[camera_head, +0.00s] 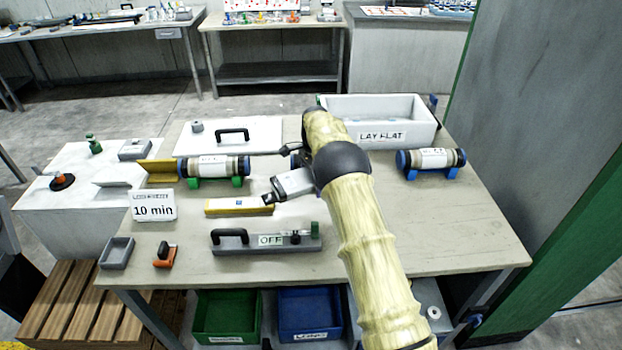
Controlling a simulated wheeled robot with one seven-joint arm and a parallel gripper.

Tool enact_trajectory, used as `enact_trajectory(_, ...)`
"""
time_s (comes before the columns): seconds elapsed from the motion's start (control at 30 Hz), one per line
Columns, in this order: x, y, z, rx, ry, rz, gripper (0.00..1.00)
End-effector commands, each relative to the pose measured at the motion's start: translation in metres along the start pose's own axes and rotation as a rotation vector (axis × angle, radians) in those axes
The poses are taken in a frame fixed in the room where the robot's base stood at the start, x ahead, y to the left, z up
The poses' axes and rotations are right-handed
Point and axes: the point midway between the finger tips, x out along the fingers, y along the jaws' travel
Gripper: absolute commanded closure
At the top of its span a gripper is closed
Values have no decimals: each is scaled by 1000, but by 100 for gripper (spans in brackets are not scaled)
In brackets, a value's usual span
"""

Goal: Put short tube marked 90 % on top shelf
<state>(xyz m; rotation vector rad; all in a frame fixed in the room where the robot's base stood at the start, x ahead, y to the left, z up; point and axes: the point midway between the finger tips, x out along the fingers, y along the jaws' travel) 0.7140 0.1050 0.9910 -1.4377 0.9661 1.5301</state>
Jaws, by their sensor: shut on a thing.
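Two tan tubes with dark blue ends and white labels lie on the table. One tube (232,166) lies in a green cradle at the left. The other tube (457,158) lies in a blue cradle at the right. Their labels are too small to read, so I cannot tell which is marked 90 %. My gripper (270,196) is a grey-white body with dark fingers, left of my black arm joint, close to the right end of a yellow-sided bar (238,211). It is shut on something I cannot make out. No top shelf can be made out.
A white LAY FLAT tray (425,136) stands at the back, a white board with a black handle (232,134) left of it. The table's front right is clear. Green and blue bins sit below.

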Motion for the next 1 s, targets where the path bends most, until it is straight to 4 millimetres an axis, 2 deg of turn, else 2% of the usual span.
enact_trajectory(0.07, 5, -1, -1, -1, 2, -5, 83)
enact_trajectory(0.57, 10, -1, -1, -1, 1, -4, 83)
enact_trajectory(0.9, 59, -1, -4, -1, 1, -2, 83)
enact_trajectory(1.0, 66, -1, -4, -1, 1, -4, 83)
